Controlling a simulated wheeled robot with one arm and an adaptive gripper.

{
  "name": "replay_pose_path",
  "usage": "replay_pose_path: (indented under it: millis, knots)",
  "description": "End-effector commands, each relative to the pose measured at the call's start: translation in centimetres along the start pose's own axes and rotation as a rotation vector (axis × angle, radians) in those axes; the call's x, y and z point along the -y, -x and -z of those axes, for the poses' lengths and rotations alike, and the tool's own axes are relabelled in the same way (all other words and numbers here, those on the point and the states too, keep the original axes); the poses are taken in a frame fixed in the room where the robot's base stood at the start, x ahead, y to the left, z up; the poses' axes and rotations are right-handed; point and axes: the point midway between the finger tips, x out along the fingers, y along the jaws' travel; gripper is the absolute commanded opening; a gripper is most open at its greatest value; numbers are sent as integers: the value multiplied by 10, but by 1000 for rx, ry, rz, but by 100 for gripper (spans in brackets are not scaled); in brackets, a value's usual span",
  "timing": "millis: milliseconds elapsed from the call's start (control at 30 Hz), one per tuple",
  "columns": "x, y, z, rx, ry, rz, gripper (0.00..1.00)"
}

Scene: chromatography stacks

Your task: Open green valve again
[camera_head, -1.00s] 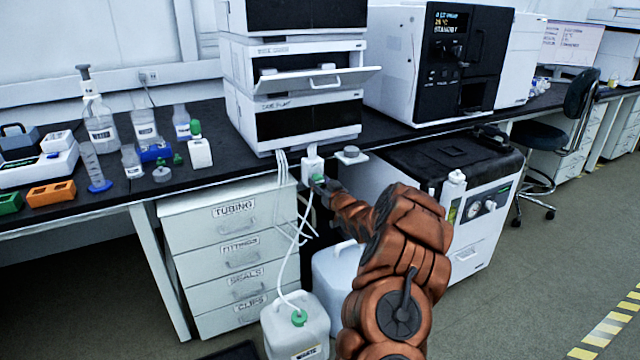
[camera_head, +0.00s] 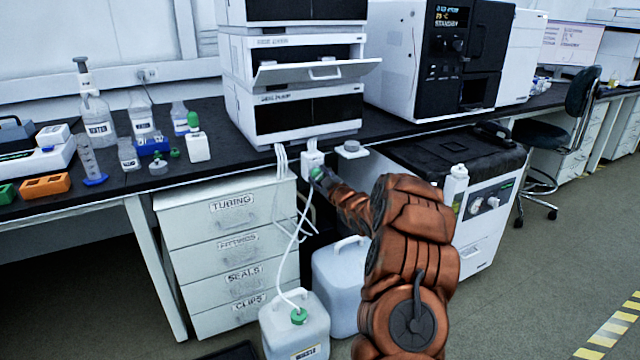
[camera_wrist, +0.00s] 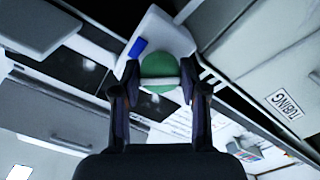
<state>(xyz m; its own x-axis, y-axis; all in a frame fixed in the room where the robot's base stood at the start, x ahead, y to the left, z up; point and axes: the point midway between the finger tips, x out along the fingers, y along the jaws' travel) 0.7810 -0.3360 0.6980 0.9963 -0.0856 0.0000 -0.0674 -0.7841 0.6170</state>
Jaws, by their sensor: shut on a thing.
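The green valve (camera_wrist: 160,68) is a round green knob with a pale bar across it, on a white block (camera_wrist: 160,32) with a blue patch. In the head view the valve (camera_head: 315,172) sits on the front of the white block (camera_head: 313,158) at the bench edge, below the stacked modules. My gripper (camera_wrist: 160,92) is shut on the valve, with one finger on each side of the knob. In the head view my gripper (camera_head: 322,178) reaches the valve from the lower right, and my arm hides part of the area behind it.
White tubes run from the block area to a waste canister (camera_head: 297,335) with a green cap on the floor. A second canister (camera_head: 340,285) stands beside it. A drawer cabinet (camera_head: 228,260) is left of the valve. A module drawer (camera_head: 315,73) hangs open above.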

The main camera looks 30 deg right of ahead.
Motion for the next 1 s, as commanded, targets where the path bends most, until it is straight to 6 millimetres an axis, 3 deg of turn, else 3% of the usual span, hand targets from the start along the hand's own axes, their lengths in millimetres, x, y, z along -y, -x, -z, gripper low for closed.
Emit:
replay_pose_path:
  millis: [600,1000]
  knots:
    - [2,1,-6,1,580,-2,8]
    - [0,0,-2,0,841,-3,8]
